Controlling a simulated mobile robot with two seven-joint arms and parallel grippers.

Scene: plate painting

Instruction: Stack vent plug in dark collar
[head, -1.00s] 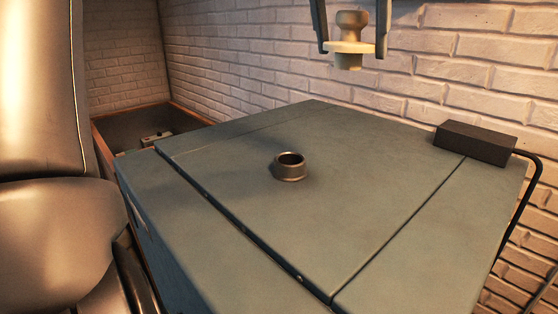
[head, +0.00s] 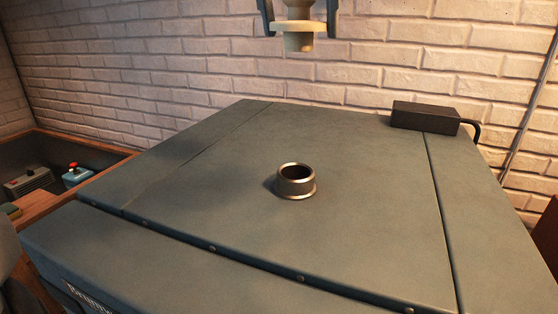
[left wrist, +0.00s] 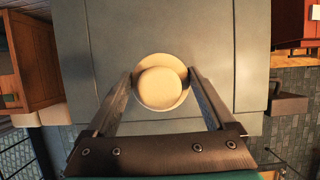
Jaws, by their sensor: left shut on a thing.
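The dark collar (head: 296,183) is a short open metal ring standing upright on the grey-green machine top (head: 200,190). The cream vent plug (head: 298,42) hangs upright at the top of the head view, its flange and lower stub showing. My left gripper (head: 298,18) is shut on the vent plug and holds it well above and behind the collar in the picture. In the left wrist view the plug (left wrist: 160,88) sits between the two fingers (left wrist: 160,85) and hides what is under it; the collar does not show there. My right gripper is not in view.
A black box (head: 424,116) with a cable sits at the back right of the top. A white brick wall (head: 400,60) rises behind. A wooden-edged bin (head: 75,145) with small items stands at left. The top around the collar is clear.

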